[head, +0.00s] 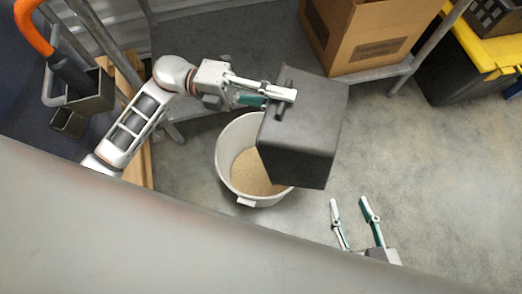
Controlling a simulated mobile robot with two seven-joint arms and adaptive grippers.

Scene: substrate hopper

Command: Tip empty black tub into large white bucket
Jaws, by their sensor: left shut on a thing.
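A black tub (304,130) is held in the air above the white bucket, tilted with its outer bottom or side towards the camera; its inside is hidden. My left gripper (284,98) is shut on the tub at its upper left part. The large white bucket (224,168) stands on the floor, partly covered by the tub on its right. Tan grainy material (250,172) lies inside the bucket. My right gripper (350,204) is low in the picture, to the right of the bucket, with its fingers apart and nothing between them.
A cardboard box (375,38) sits on a metal-framed shelf (372,74) behind the tub. A black bin with a yellow lid (482,42) is at the upper right. An orange-handled tool (38,30) stands in a holder at left. Concrete floor (440,170) at right is clear.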

